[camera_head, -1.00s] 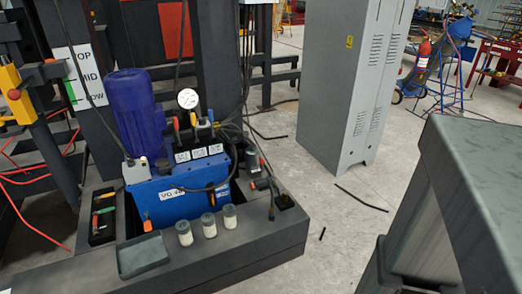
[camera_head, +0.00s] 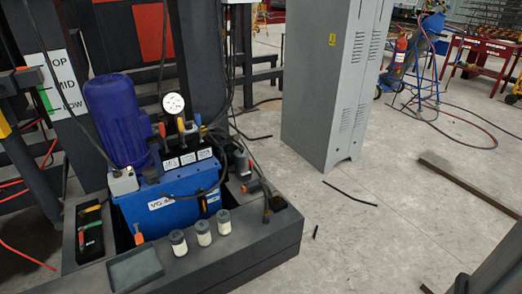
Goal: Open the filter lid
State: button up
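A blue hydraulic unit with a blue tank (camera_head: 165,205) and a ribbed blue motor (camera_head: 122,118) stands left of centre. A dark upright cylinder (camera_head: 242,163) sits at the tank's right end; it may be the filter, but I cannot make out its lid. Three small pale canisters with dark caps, the left one (camera_head: 178,243), middle one (camera_head: 203,233) and right one (camera_head: 224,222), stand upright on the dark frame in front of the tank. My gripper is not in view.
A pressure gauge (camera_head: 173,104), coloured levers and hoses rise behind the tank. A shallow dark tray (camera_head: 135,268) and a tool bin (camera_head: 89,232) sit on the dark frame. A grey cabinet (camera_head: 330,85) stands behind. The floor (camera_head: 385,215) to the right is mostly clear.

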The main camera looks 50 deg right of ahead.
aim_at(240, 156)
jog(key=u, duration=1.15)
jog(key=k, duration=0.15)
jog(key=z, duration=2.8)
jog(key=k, duration=0.95)
jog(key=u, duration=0.2)
jog(key=i, duration=0.65)
